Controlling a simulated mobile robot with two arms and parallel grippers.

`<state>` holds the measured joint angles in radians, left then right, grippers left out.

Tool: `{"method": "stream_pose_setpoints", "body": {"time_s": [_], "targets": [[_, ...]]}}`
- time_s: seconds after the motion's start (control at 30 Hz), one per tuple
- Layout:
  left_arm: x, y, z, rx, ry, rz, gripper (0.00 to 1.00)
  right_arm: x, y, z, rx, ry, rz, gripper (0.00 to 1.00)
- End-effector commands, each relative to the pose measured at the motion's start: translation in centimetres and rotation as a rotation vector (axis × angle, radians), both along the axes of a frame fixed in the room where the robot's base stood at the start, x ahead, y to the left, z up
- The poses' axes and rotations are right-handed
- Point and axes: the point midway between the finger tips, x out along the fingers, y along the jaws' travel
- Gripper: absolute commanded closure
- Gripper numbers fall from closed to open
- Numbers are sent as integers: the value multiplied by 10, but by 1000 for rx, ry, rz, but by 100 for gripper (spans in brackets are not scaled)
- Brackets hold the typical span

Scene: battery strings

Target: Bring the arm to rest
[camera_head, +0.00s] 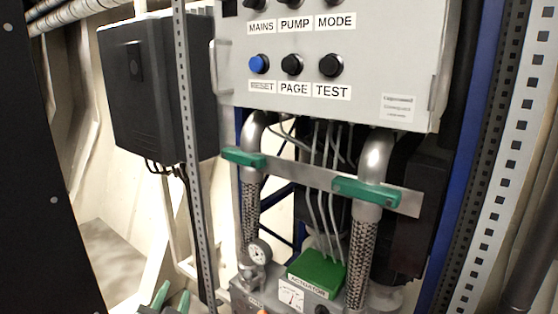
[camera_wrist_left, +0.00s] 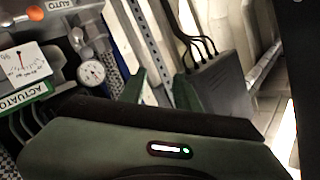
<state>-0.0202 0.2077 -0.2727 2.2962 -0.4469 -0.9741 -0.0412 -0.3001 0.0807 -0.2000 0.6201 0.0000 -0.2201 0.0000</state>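My left gripper (camera_head: 171,299) shows at the bottom edge of the head view, left of centre. Its two green fingertips point up and stand apart with nothing between them. In the left wrist view the same gripper (camera_wrist_left: 160,90) shows its two green fingers apart, with bare background between them. It touches nothing that I can see. Most of the left arm is outside the head view. My right gripper is in neither view.
A grey control panel (camera_head: 370,85) with buttons hangs above two pipes with green handles (camera_head: 367,192). A gauge (camera_head: 259,252) and a green actuator block (camera_head: 317,270) sit below. A perforated post (camera_head: 190,150) and a black box (camera_head: 155,85) stand at left.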

Motion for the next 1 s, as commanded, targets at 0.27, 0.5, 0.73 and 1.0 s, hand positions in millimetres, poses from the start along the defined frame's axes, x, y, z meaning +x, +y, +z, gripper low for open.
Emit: {"method": "stream_pose_setpoints", "body": {"time_s": [0.27,0.5,0.73,1.0], "targets": [[-124,6,-154,-249,557,89,68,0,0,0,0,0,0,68],[-214,-2,-207,-357,856,132,68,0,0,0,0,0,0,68],[-272,-10,-241,-418,1055,159,68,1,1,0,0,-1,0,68],[-258,-12,-324,-409,1084,162,68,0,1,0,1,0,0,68]]}}
